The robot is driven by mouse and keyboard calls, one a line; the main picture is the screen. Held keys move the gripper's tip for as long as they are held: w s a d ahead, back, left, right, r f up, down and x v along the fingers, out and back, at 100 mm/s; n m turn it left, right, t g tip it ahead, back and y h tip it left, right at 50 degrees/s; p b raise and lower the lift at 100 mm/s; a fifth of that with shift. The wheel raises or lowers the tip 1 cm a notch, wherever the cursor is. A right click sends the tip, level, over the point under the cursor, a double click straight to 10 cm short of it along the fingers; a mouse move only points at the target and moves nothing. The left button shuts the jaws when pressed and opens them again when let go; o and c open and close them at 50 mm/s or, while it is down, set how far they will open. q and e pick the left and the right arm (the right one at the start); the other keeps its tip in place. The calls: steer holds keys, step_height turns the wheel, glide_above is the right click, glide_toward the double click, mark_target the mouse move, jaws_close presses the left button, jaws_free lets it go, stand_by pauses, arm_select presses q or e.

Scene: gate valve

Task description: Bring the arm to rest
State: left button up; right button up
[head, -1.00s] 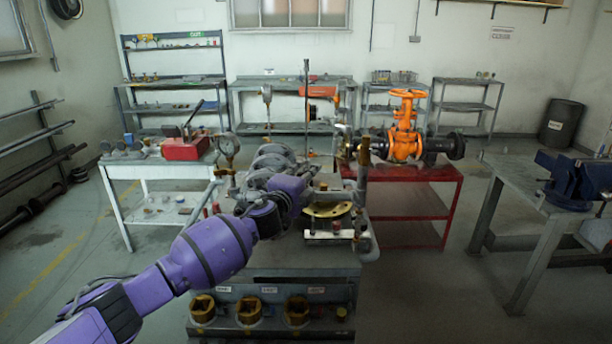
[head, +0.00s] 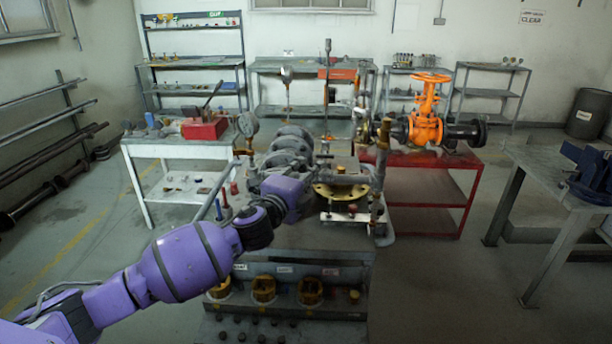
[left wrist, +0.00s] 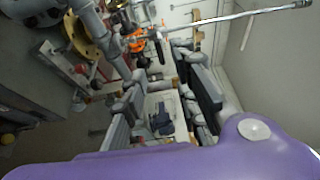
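My purple left arm (head: 180,262) reaches in from the lower left of the head view. Its wrist is over the near left side of the middle workbench, beside grey pipe fittings and a brass flange (head: 340,190). The fingers are hard to make out there against the grey metal. In the left wrist view my left gripper (left wrist: 163,68) has its two dark fingers spread apart, with nothing held between them. An orange gate valve (head: 426,118) stands on a red table behind, beyond the gripper. My right gripper is in neither view.
A white table (head: 140,195) with a red toolbox (head: 204,129) is at the left. A bench with a blue vise (head: 588,170) is at the right. Floor between the red table and vise bench is clear.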

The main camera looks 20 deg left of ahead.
arm_select(q)
steer(key=shift+s, duration=0.55)
steer(key=s+d+f+n+g, duration=0.25)
steer(key=s+f+n, duration=0.25)
steer(key=s+f, duration=0.5)
steer(key=s+d+f+n+g, duration=0.25)
steer(key=s+f+n, duration=0.35)
steer(key=f, duration=0.8)
steer(key=s+f+n+g, duration=0.1)
steer(key=s+f+n, duration=0.1)
steer(key=s+f, duration=0.4)
steer(key=s+f+n+g+y, duration=0.1)
steer(key=s+f+n, duration=0.2)
steer(key=s, duration=0.9)
steer(key=s+f+n+g, duration=0.2)
steer(key=s+f+n, duration=0.1)
steer(key=s+f, duration=0.6)
steer(key=shift+s+d, duration=0.25)
steer(key=shift+f, duration=0.1)
